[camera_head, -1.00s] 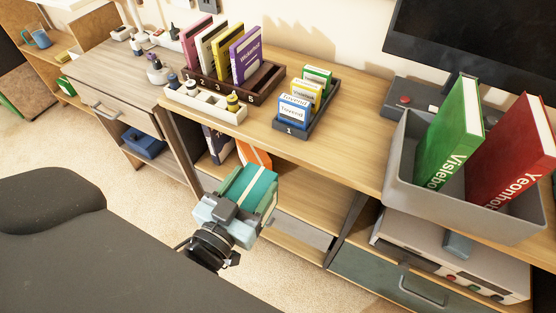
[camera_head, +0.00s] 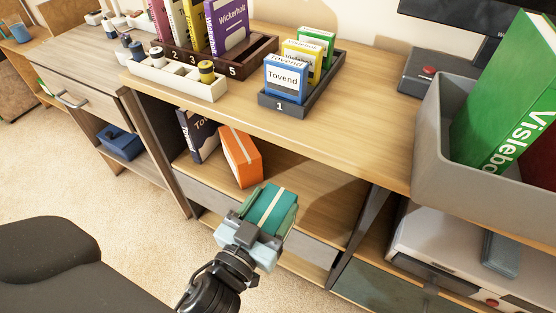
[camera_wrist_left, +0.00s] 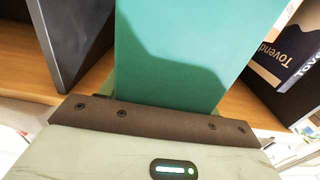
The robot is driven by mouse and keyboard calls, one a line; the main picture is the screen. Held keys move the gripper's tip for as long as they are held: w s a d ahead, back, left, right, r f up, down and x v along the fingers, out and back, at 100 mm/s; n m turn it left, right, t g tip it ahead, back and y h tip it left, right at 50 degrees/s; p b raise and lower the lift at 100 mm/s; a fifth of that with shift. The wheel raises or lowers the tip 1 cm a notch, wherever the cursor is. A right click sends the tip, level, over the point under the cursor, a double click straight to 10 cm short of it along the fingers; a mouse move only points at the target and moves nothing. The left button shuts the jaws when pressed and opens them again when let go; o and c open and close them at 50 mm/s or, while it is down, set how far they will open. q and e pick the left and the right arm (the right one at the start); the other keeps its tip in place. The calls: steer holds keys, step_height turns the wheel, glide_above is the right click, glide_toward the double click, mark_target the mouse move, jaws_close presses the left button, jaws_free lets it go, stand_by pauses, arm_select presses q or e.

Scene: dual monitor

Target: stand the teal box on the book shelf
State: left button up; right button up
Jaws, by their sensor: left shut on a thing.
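The teal box (camera_head: 270,209) has a pale stripe and is held in my left gripper (camera_head: 259,226), which is shut on it. It fills the middle of the left wrist view (camera_wrist_left: 175,50). The gripper and box are in front of the book shelf (camera_head: 310,190), the open compartment under the desk top. On that shelf, a dark navy book (camera_head: 198,135) stands at the left end, and an orange box (camera_head: 240,157) leans beside it. The shelf to the right of the orange box is bare. My right gripper is not in view.
On the desk top stand a dark brown rack (camera_head: 250,60) of books, a black tray (camera_head: 300,97) with small boxes and a white organizer (camera_head: 180,78). A grey bin (camera_head: 480,190) with a green book (camera_head: 508,95) is at right. A black chair (camera_head: 60,265) is at lower left.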

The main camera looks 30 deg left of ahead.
arm_select(q)
steer(key=shift+w+r, duration=0.1)
steer(key=shift+w, duration=0.1)
steer(key=w+a+f+b, duration=0.2)
steer(key=w, duration=0.5)
steer(key=w+a+f+b, duration=0.2)
steer(key=w+f, duration=0.1)
steer(key=w, duration=0.5)
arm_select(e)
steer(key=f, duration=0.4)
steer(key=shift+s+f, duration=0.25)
arm_select(q)
steer(key=shift+f, duration=0.15)
steer(key=o, duration=1.5)
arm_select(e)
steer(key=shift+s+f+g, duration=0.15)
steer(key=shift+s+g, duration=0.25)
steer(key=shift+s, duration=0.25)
